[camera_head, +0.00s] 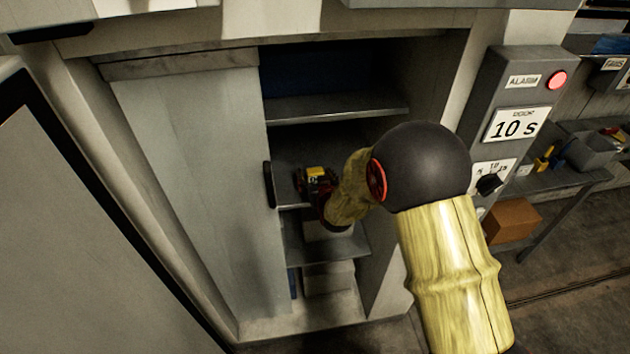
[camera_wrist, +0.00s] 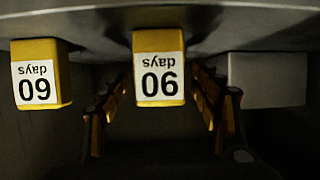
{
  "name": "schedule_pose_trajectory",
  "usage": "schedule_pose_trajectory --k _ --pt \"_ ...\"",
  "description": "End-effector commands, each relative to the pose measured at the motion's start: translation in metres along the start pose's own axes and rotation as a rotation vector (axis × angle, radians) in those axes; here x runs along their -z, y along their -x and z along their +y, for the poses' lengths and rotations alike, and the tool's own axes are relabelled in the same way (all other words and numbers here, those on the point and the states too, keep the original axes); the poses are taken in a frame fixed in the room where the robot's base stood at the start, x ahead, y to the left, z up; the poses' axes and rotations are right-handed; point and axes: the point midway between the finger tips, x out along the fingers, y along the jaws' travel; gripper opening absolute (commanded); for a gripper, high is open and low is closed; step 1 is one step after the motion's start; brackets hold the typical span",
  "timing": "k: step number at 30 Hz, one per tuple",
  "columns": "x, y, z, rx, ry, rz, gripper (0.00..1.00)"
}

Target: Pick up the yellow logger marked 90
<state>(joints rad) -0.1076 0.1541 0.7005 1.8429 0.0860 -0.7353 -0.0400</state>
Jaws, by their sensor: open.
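The yellow logger marked 90 (camera_wrist: 159,68) is in the middle of the wrist view, its white label upside down. My gripper (camera_wrist: 163,88) is open, with one finger to each side of this logger; I cannot tell whether they touch it. A second yellow logger (camera_wrist: 40,74), whose upside-down label reads as 60, is to its left, outside the fingers. In the head view my gripper (camera_head: 317,183) reaches into the cabinet at a middle shelf. A small yellow patch shows there, too small to read.
A plain pale block (camera_wrist: 267,80) is right of the fingers in the wrist view. The cabinet (camera_head: 190,150) has a sliding door on the left and a shelf (camera_head: 340,106) above my gripper. An alarm panel (camera_head: 515,125) with a lit red lamp stands to the right.

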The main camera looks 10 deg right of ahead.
Motion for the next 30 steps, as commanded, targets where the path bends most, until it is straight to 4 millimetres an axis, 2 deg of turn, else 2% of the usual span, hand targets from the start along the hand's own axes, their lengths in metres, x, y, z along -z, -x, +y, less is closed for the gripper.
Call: schedule_pose_trajectory --k 6,30 --pt "0.0002 -0.0002 0.0001 0.0 0.0 0.0 0.62" --pt "0.0001 0.0 0.0001 0.0 0.0 0.0 0.17"
